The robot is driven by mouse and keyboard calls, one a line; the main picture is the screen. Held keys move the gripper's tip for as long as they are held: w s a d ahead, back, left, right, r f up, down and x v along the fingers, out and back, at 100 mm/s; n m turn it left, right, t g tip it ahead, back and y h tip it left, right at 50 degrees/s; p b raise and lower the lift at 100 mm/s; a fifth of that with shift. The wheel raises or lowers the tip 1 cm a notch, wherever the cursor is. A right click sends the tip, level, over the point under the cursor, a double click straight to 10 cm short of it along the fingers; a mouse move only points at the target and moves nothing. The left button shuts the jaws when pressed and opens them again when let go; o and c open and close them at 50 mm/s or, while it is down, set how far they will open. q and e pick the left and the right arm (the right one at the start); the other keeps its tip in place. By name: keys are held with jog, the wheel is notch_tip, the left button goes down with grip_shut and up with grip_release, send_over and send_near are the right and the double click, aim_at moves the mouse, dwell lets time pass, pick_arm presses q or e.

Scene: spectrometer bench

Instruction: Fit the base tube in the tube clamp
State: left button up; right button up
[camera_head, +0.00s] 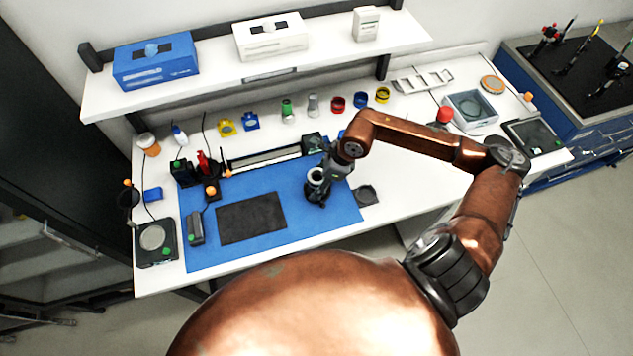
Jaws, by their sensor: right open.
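My right gripper (318,192) reaches in from the right, over the right part of the blue mat (270,259). It is open, and a short pale-rimmed cylinder (316,175), which may be the base tube, shows at its fingers. I cannot tell whether the fingers touch it. A dark block with green on it (313,143) stands at the right end of a pale rail (265,158) behind the mat. A black and red fixture (204,163) stands at the rail's left end. I cannot tell which part is the tube clamp. My left gripper is out of view.
Small green, grey, red, blue and yellow parts line the back of the white bench below the shelf (250,72). A dark pad (250,218) lies on the mat. A scale (156,243) stands at left, a white tray (470,108) at right. The mat's front is clear.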

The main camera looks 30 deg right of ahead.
jog(key=v, duration=1.2)
dwell(0.5)
